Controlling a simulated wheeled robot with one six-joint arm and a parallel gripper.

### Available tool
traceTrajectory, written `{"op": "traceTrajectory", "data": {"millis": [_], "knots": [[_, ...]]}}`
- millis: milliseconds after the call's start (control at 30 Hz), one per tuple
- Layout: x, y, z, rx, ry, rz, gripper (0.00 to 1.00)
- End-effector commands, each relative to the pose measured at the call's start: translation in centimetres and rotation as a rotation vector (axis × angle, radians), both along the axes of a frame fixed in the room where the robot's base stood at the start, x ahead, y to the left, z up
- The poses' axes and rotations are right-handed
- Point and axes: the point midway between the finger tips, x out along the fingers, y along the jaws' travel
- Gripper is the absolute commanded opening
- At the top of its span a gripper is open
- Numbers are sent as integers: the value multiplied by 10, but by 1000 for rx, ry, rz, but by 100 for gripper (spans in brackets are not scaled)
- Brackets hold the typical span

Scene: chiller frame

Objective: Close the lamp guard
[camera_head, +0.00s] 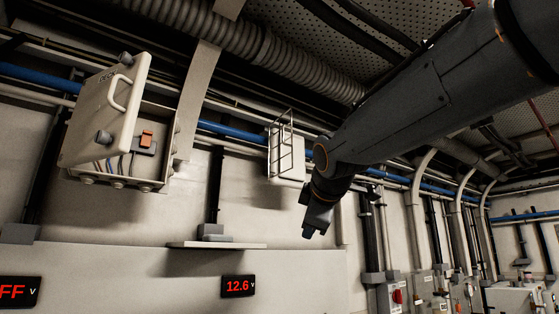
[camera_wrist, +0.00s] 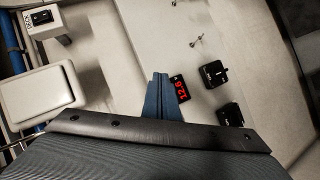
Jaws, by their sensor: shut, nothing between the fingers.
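The lamp guard (camera_head: 284,128) is a thin wire cage on the back wall, at the middle of the head view. It stands up at an angle in front of a pale box-like lamp (camera_head: 288,168), and seems swung away from its face; the exact angle is hard to tell. In the wrist view a pale rounded box, likely the lamp (camera_wrist: 40,96), lies at the left, with thin bars at the picture's edge. My gripper (camera_head: 308,234) is shut and empty, below and right of the lamp, apart from it. Its blue fingers (camera_wrist: 161,82) are together in the wrist view.
An open-lidded box (camera_head: 118,170) with an orange switch hangs at the left. A narrow shelf (camera_head: 216,245) and a red 12.6 display (camera_head: 238,286) are below. Pipes and a blue conduit (camera_head: 225,130) run along the wall. Bare wall lies beneath the lamp.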

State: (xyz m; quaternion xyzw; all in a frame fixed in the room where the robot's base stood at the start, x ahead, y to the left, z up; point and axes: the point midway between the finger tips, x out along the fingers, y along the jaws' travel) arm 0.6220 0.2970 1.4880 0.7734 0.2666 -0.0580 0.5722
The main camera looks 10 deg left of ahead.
Motion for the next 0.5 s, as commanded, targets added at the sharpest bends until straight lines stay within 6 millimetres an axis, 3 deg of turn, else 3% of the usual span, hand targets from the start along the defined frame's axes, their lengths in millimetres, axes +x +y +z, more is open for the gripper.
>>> {"op": "traceTrajectory", "data": {"millis": [33,100,200,333,500], "knots": [[-14,20,56,-21,-99,59,0],[-33,36,117,-54,-220,117,0],[-61,51,186,-92,-359,175,0],[-86,58,241,-123,-475,212,0],[-95,62,264,-139,-525,226,0]]}}
